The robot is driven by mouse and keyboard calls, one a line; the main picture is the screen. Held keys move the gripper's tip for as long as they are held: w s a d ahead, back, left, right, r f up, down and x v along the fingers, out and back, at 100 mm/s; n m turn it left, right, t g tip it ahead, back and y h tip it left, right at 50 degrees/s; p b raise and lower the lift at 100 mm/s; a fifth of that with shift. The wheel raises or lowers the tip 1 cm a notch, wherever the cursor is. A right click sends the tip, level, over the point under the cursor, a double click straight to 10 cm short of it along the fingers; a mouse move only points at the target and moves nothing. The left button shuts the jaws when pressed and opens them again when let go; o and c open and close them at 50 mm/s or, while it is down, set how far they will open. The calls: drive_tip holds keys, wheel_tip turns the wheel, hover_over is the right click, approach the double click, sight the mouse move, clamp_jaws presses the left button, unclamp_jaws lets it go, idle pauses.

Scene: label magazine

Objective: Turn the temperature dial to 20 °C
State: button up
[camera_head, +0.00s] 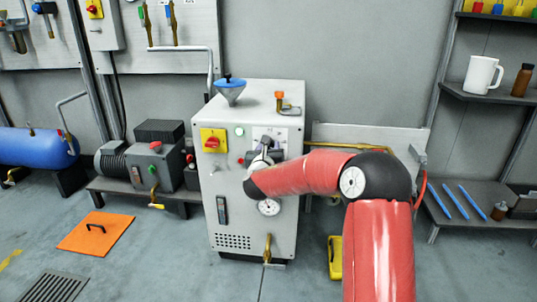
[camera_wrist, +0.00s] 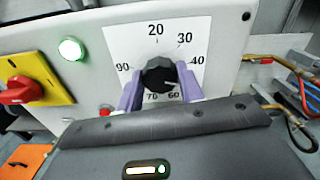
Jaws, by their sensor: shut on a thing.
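The temperature dial is a black round knob (camera_wrist: 159,72) on a white scale plate (camera_wrist: 115,42) with printed numbers. The 20 is at the top, 30 and 40 are to the right, 60 and 70 below, and 90 to the left. A small pale mark shows on the knob's lower right, roughly between 40 and 60. My gripper (camera_wrist: 159,82) has its two purple fingers shut on the knob, one on each side. In the head view my gripper (camera_head: 262,156) is at the front of the grey cabinet (camera_head: 230,215), covering most of the dial; the plate (camera_head: 281,136) shows beside it.
A red rotary switch on yellow (camera_wrist: 20,90) and a lit green lamp (camera_wrist: 71,49) are left of the dial. A red button (camera_wrist: 106,111) is close to the left finger. A round gauge (camera_head: 268,207) sits below my wrist. Brass pipe and red hoses (camera_wrist: 300,95) are to the right.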

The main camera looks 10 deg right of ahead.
drive_tip(key=n+b, duration=0.5)
drive_tip(key=n, duration=1.6)
drive_tip(key=shift+a+f, duration=0.1)
drive_tip(key=shift+f, duration=0.05)
drive_tip(key=shift+n, duration=0.4)
drive_tip(key=o, duration=1)
